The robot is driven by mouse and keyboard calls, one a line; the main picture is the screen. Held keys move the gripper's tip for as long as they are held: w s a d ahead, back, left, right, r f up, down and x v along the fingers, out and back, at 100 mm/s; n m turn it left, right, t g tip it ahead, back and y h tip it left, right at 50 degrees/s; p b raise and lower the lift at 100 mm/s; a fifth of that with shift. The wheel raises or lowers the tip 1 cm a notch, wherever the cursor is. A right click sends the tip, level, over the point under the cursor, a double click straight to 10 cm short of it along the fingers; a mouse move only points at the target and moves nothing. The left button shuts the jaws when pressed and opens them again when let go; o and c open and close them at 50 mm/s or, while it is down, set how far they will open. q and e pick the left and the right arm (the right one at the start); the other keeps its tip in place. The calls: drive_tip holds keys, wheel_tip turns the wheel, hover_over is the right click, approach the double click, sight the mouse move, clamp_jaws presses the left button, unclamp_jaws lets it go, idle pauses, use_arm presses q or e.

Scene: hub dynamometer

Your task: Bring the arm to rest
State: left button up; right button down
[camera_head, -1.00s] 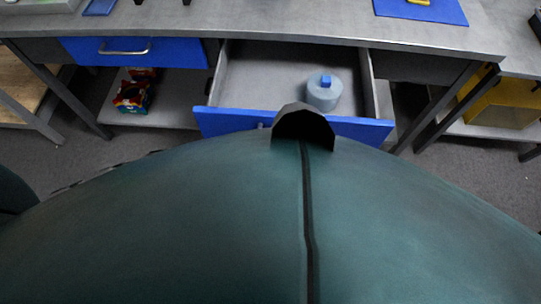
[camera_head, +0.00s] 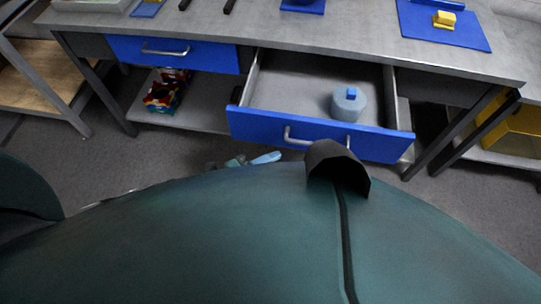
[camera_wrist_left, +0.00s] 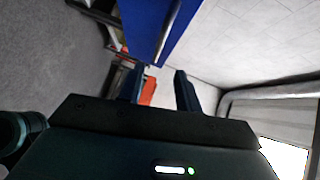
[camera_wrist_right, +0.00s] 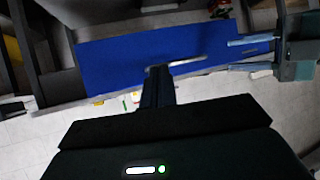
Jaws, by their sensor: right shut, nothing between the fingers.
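My left gripper (camera_head: 258,159) shows in the head view just beyond my body, left of and below the open drawer's handle. In the left wrist view its fingers (camera_wrist_left: 159,73) are apart with nothing held, near the blue drawer front (camera_wrist_left: 158,28). My right gripper (camera_wrist_right: 158,70) is shut and empty in the right wrist view, its tips close to the drawer handle (camera_wrist_right: 180,62); contact cannot be told. The right gripper is hidden in the head view. The left gripper's light blue fingers also show at the right of the right wrist view (camera_wrist_right: 253,55).
The blue-fronted drawer (camera_head: 320,133) stands open under the grey workbench (camera_head: 270,32), holding a pale blue cylinder (camera_head: 348,107). A closed blue drawer (camera_head: 172,52) is to its left. A red box (camera_head: 160,95) sits on the lower shelf. Bare floor lies before the bench.

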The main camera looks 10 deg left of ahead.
drive_tip(key=shift+r, duration=0.2)
use_arm(q)
drive_tip(key=s+a+r+n+y+p, duration=0.1)
drive_tip(key=s+a+n+y, duration=0.2)
drive_tip(key=n, duration=0.8)
drive_tip(key=s+a+r+n+y+p, duration=0.1)
drive_tip(key=s+a+n+y, duration=0.3)
drive_tip(key=n, duration=0.7)
drive_tip(key=shift+s+a+g+y+p, duration=0.3)
drive_tip(key=shift+s+g+y+p, duration=0.1)
drive_tip(key=shift+y+p, duration=0.35)
use_arm(e)
drive_tip(key=shift+s+d+r+h, duration=0.1)
drive_tip(key=shift+d+h, duration=0.1)
drive_tip(key=shift+d, duration=0.15)
drive_tip(key=shift+s+d+r+h, duration=0.1)
drive_tip(key=shift+d+h, duration=0.1)
drive_tip(key=shift+d, duration=0.15)
use_arm(q)
drive_tip(key=shift+r, duration=0.1)
use_arm(e)
drive_tip(key=shift+a+r, duration=0.1)
drive_tip(key=shift+a, duration=0.05)
